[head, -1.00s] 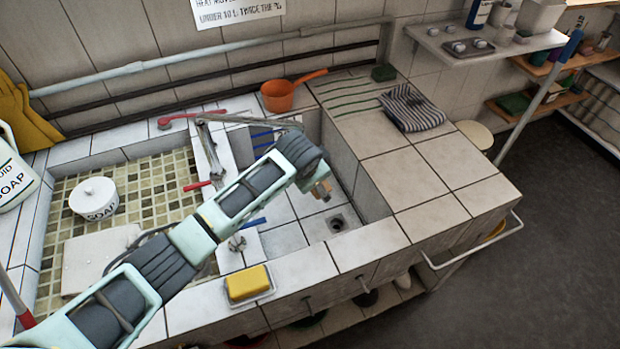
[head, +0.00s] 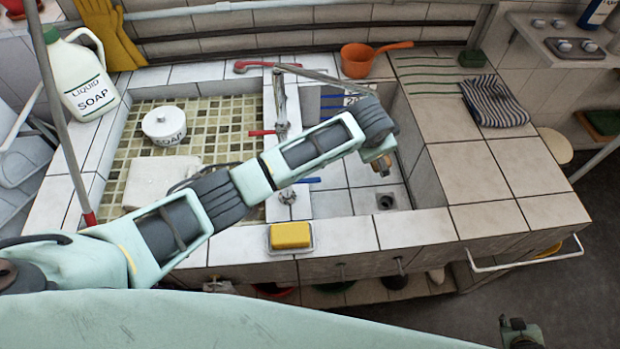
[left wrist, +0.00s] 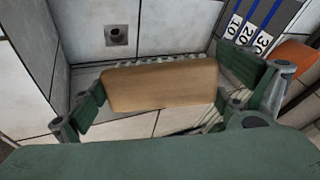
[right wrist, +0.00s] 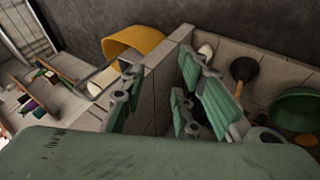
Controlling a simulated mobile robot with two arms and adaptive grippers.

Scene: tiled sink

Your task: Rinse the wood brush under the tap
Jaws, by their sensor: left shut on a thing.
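My left gripper (left wrist: 160,92) is shut on the wood brush (left wrist: 160,86), a tan block with pale bristles along its far edge. In the head view the brush shows only as a small brown patch (head: 381,166) below the gripper, over the right basin (head: 340,203). The grey metal tap (head: 281,100) stands on the divider between the basins, with a red handle (head: 261,133) and a blue handle (head: 307,180). Its spout (head: 325,76) reaches right, behind the gripper. I cannot make out any water. My right gripper (right wrist: 158,95) is open and empty, low outside the counter.
The left basin (head: 205,110) holds a white soap pot (head: 164,125) and a pale board. A yellow sponge (head: 291,235) lies on the front ledge. An orange dipper (head: 357,61) and a striped cloth (head: 494,101) lie at the back. The right countertop (head: 500,165) is mostly clear.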

